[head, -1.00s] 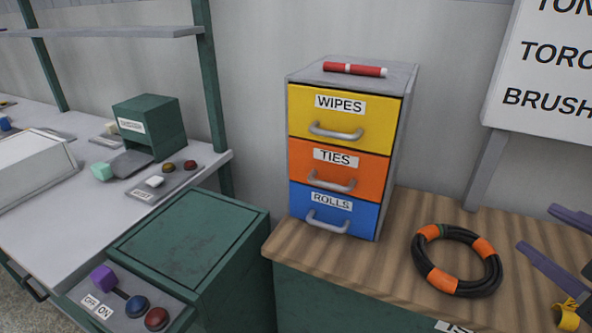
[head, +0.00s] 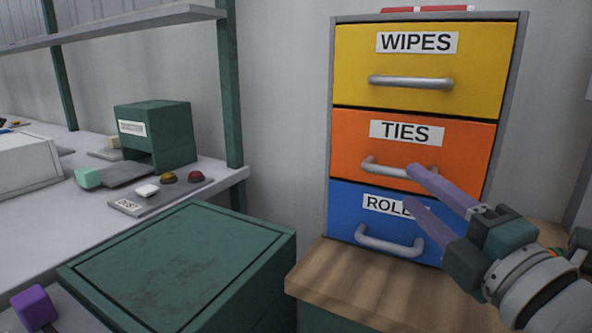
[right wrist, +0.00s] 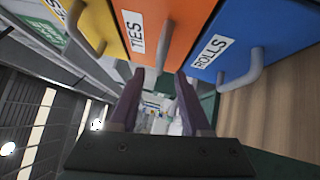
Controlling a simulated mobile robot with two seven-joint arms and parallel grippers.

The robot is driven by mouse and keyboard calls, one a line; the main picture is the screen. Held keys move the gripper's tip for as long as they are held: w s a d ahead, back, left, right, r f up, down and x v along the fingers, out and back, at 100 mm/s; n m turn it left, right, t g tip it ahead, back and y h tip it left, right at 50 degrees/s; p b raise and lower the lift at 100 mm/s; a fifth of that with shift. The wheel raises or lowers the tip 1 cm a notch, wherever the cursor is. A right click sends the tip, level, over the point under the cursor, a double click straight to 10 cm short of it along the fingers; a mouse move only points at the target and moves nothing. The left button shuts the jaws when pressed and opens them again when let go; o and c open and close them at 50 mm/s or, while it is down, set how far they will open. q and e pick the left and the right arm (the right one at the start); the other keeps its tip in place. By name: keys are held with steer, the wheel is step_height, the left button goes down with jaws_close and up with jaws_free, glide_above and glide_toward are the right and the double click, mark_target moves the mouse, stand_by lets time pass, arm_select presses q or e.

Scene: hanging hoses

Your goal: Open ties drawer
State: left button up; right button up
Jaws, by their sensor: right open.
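The orange ties drawer (head: 350,140) is the middle one of a small three-drawer cabinet, under a white TIES label. It looks closed. Its grey bar handle (head: 385,170) is partly behind my gripper in the head view. My right gripper (head: 411,186) is open and empty, with purple fingers, in front of the ties and rolls drawers. The upper fingertip overlaps the right part of the ties handle; I cannot tell whether it touches. In the right wrist view the two fingers (right wrist: 158,80) are spread below the orange drawer (right wrist: 165,25).
The yellow wipes drawer (head: 355,65) is above and the blue rolls drawer (head: 345,212) with its handle (head: 390,243) is below. A red marker (head: 425,9) lies on the cabinet. A green box-shaped unit (head: 190,260) stands left of the wooden top (head: 340,280).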

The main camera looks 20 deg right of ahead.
mark_target(399, 176)
steer(key=w, duration=0.6)
steer(key=shift+d+r, duration=0.25)
steer(key=shift+r, duration=0.15)
steer(key=shift+c, duration=0.4)
jaws_close()
stand_by(0.5)
